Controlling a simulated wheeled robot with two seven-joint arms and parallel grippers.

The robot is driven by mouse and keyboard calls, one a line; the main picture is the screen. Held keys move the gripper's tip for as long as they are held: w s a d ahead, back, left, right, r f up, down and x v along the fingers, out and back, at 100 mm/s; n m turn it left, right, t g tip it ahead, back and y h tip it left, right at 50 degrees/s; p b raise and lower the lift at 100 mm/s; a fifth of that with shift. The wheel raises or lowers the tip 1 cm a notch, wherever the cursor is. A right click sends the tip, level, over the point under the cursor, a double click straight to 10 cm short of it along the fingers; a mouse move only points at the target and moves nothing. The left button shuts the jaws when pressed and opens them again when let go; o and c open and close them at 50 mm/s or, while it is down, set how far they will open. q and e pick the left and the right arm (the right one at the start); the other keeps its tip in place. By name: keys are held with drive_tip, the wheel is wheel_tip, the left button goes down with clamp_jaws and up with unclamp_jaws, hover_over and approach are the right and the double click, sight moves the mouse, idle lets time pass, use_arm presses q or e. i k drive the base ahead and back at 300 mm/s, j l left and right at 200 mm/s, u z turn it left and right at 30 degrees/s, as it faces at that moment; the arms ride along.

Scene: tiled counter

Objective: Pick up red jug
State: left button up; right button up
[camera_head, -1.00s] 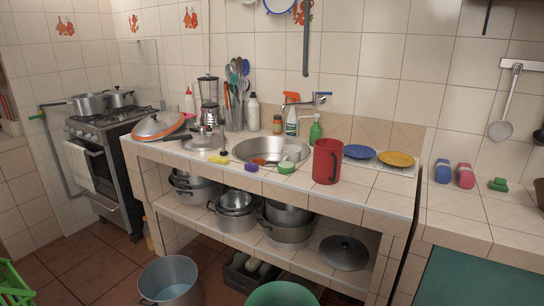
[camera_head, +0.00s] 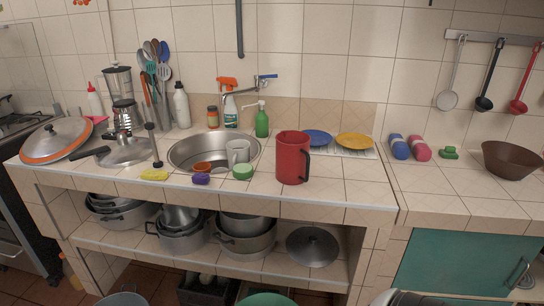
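The red jug (camera_head: 292,158) stands upright on the tiled counter (camera_head: 335,194), near its front edge and right of the sink. Its dark handle is on the right side, facing right. Nothing touches the jug and its whole near side is visible.
Left of the jug are the sink (camera_head: 184,157) with a white mug (camera_head: 238,152), a green round item (camera_head: 242,172) and a purple sponge (camera_head: 201,179). Behind it are a green soap bottle (camera_head: 262,122), a blue plate (camera_head: 317,138) and a yellow plate (camera_head: 354,141).

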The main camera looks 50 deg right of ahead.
sight(292, 158)
drive_tip(key=i+z, duration=0.35)
drive_tip(key=i+j+z, duration=0.15)
drive_tip(key=z, duration=0.2)
drive_tip(key=i+j+z, duration=0.2)
drive_tip(key=z, duration=0.15)
